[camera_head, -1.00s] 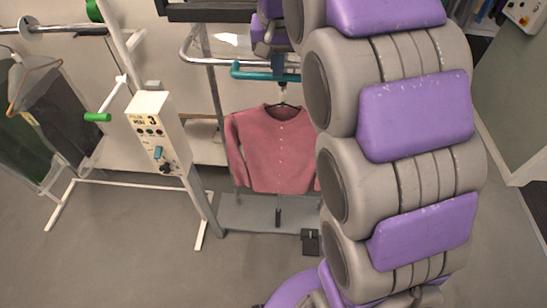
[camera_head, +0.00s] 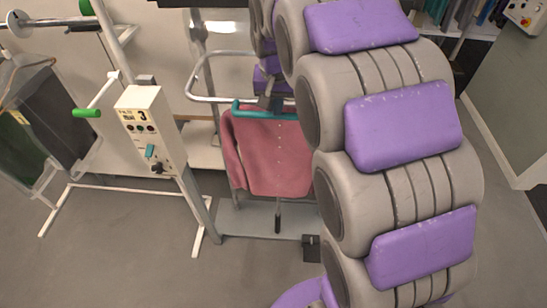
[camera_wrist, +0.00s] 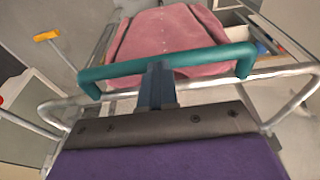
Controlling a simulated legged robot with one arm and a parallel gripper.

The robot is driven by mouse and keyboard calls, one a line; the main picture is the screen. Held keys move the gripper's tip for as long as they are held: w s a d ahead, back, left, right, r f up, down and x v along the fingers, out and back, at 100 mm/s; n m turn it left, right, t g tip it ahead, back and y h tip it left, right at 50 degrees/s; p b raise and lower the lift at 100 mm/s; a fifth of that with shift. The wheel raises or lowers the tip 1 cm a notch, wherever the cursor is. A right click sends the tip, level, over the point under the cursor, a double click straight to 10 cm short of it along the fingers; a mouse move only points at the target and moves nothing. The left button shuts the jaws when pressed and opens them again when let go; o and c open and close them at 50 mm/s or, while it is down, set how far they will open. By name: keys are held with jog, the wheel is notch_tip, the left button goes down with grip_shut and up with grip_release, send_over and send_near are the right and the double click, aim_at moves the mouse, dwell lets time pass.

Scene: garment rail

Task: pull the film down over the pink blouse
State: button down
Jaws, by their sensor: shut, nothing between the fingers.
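The pink blouse (camera_head: 268,155) hangs upright in front of me; its collar is hidden behind the teal bar. It also shows beyond the bar in the wrist view (camera_wrist: 170,35). The teal bar (camera_head: 245,110) is on the front of a bent metal tube loop (camera_head: 203,98). Clear film (camera_head: 198,30) with a bright glare shows above the loop; its lower edge is hard to make out. My gripper (camera_head: 271,103) is shut with nothing between its fingers. Its fingers (camera_wrist: 156,78) cross the middle of the teal bar (camera_wrist: 115,71); whether they touch it I cannot tell.
A white control box (camera_head: 150,125) stands on a post left of the blouse. Bagged dark garments (camera_head: 55,115) hang at far left. A grey base plate (camera_head: 250,220) with a pedal (camera_head: 311,248) lies below the blouse. My arm covers the right of the blouse. Open floor is in front.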

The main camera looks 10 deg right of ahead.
jog(key=shift+f+b, duration=0.8)
jog(key=shift+f, duration=1.85)
notch_tip(320, 180, down, 24)
jog(key=b, duration=0.7)
notch_tip(320, 180, down, 24)
jog(key=b, duration=0.5)
jog(key=shift+b, duration=0.35)
jog(key=shift+f, duration=0.1)
